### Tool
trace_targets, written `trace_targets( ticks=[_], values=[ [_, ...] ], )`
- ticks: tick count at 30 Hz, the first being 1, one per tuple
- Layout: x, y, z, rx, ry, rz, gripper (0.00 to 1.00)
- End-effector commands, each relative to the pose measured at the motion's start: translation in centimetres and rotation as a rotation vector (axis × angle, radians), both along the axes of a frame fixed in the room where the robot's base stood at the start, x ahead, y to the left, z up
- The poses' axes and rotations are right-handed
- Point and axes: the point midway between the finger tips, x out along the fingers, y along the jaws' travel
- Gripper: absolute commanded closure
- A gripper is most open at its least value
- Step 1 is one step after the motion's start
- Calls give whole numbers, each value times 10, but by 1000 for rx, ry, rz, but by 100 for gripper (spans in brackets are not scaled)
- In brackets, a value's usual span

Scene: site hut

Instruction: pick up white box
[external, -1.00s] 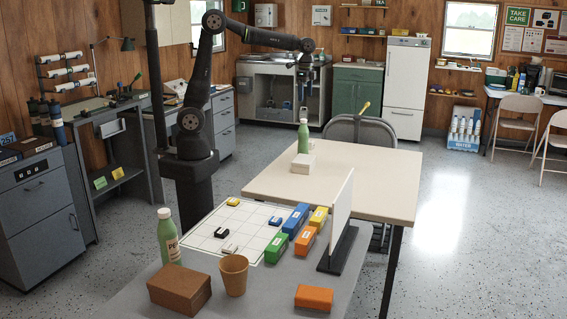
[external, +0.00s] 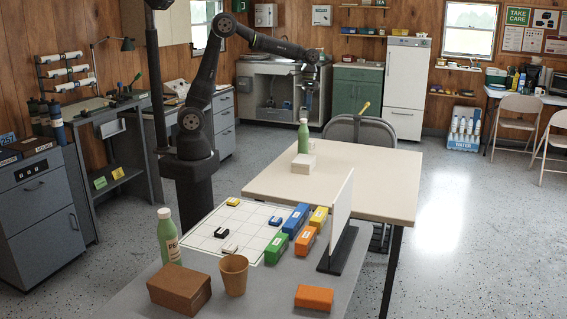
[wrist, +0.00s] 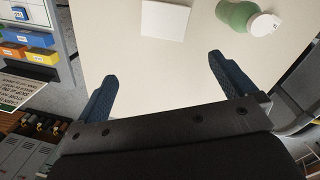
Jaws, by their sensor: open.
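The white box (external: 303,163) lies on the far cream table (external: 350,180), near its left side. It also shows in the wrist view (wrist: 165,20) at the top, ahead of my fingers and slightly left of the gap's middle. My gripper (external: 307,108) hangs above that table, pointing down, with nothing between its fingers. In the wrist view my gripper (wrist: 162,72) shows two blue fingers spread wide apart. A green bottle with a white cap (external: 303,135) stands just behind the box; in the wrist view the bottle (wrist: 246,17) is right of the box.
The near grey table holds colored blocks, a white grid mat (external: 203,240), a paper cup (external: 234,274), a brown box (external: 179,287) and another green bottle (external: 168,236). A white upright panel (external: 343,213) stands at its right. The cream table's right half is clear.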

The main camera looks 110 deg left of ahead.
Motion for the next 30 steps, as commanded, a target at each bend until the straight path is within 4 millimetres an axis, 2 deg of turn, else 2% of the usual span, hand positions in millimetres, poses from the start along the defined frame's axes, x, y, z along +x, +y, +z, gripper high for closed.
trace_targets(
  ticks=[1,9,15,22,30],
  values=[
    [0,6,-17,-33,22,122,0],
    [-2,27,-88,-178,157,775,0],
    [-5,35,-119,-238,242,1074,0],
    [-6,30,-139,-252,270,1153,0],
    [-5,8,-193,-250,272,1149,0]
  ],
)
